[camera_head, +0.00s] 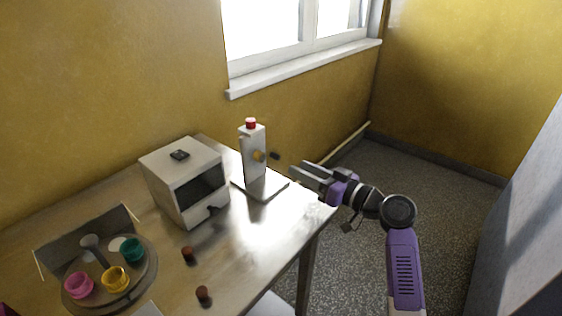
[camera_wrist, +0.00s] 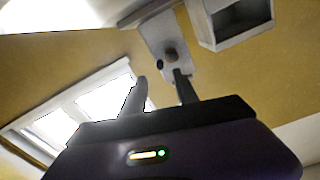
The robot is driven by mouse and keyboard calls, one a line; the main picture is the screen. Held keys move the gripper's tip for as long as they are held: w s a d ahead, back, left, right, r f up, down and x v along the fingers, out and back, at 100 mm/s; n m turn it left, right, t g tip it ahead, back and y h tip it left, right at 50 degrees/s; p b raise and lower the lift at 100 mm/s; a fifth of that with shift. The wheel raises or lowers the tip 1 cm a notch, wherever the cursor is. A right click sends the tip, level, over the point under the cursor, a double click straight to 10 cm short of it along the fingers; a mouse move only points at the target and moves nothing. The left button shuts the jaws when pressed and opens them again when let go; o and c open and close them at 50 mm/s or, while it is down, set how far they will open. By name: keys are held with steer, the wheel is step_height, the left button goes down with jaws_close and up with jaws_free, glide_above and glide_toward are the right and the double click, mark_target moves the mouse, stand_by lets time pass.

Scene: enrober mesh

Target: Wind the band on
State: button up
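A white upright post (camera_head: 253,158) with a red cap (camera_head: 251,123) stands on a flat base plate near the table's right end. A yellow hub (camera_head: 258,156) and a small dark knob (camera_head: 275,156) stick out from its right side. My gripper (camera_head: 297,169) is to the right of the knob, apart from it, with fingers open and pointing at the post. In the wrist view the dark knob (camera_wrist: 160,65) shows just beyond and between the open fingertips (camera_wrist: 161,76), with the post (camera_wrist: 163,36) behind. No band can be made out.
A white box (camera_head: 168,188) with a dark front opening stands left of the post. A round tray (camera_head: 133,291) with pink, yellow and green cups is at front left. Two small brown pieces (camera_head: 187,253) lie on the table (camera_head: 246,240). The window sill (camera_head: 300,68) is behind.

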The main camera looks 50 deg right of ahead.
mark_target(264, 159)
steer(key=shift+w+n, duration=0.15)
steer(key=shift+n, duration=0.25)
steer(key=w+p, duration=0.1)
steer(key=w, duration=0.6)
steer(key=shift+w+a, duration=0.1)
steer(key=shift+w, duration=0.15)
jaws_close()
